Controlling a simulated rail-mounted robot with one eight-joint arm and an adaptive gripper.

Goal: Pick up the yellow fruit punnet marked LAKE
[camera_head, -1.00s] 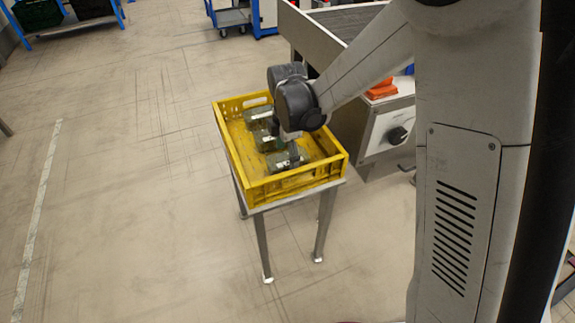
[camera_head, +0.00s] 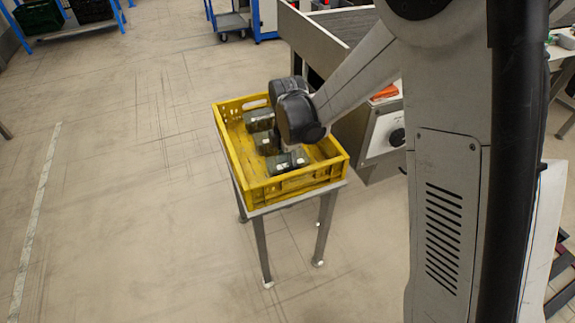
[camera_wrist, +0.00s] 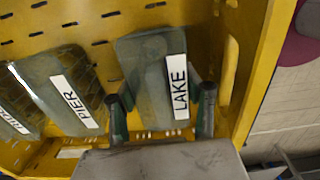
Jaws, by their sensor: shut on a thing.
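The punnet marked LAKE (camera_wrist: 148,75) is grey-green, with a white label on its right side in the wrist view. My gripper (camera_wrist: 162,114) has one finger on either side of its near end and is shut on it. In the head view my gripper's wrist hides part of the nearest punnet (camera_head: 288,163), which appears to be this one. It sits low inside the yellow crate (camera_head: 241,172); I cannot tell whether it is clear of the crate floor. A similar punnet marked PIER (camera_wrist: 72,90) stands left of it, apart from it.
A third punnet (camera_wrist: 18,105), its label only partly visible, stands left of PIER. The crate's walls rise close around the punnets, with a slotted end wall beside LAKE. The crate rests on a small metal stand (camera_head: 318,228). A conveyor (camera_head: 345,28) is behind right; floor lies open left.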

